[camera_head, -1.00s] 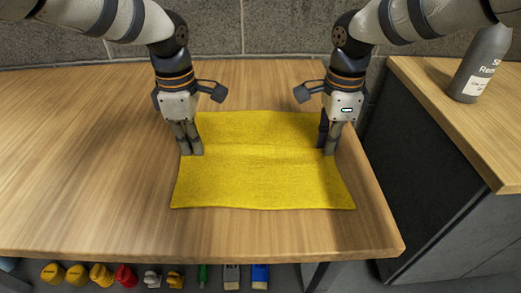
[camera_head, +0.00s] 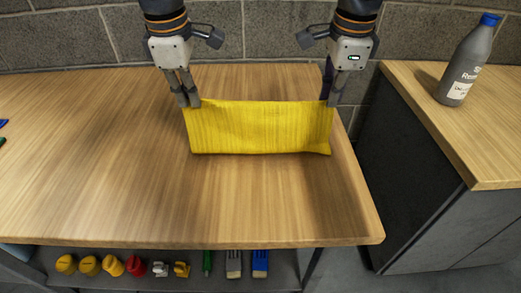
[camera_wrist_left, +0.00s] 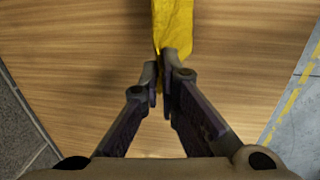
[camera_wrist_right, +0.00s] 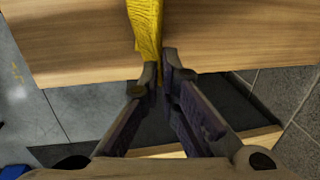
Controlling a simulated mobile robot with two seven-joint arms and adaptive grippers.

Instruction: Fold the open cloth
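The yellow cloth (camera_head: 260,128) hangs between my two grippers near the far edge of the wooden table. Its top edge is nearly straight between them, and its lower edge is at or just above the table; I cannot tell which. My left gripper (camera_head: 188,102) is shut on the cloth's top left corner. The cloth also shows edge-on between the fingertips in the left wrist view (camera_wrist_left: 174,28). My right gripper (camera_head: 332,102) is shut on the top right corner, and the right wrist view shows the cloth (camera_wrist_right: 146,28) running away from its fingertips.
A grey bottle with a blue cap (camera_head: 468,62) stands on the side counter (camera_head: 500,135) at right, across a gap. A lower shelf holds several small items, including a red one (camera_head: 137,265).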

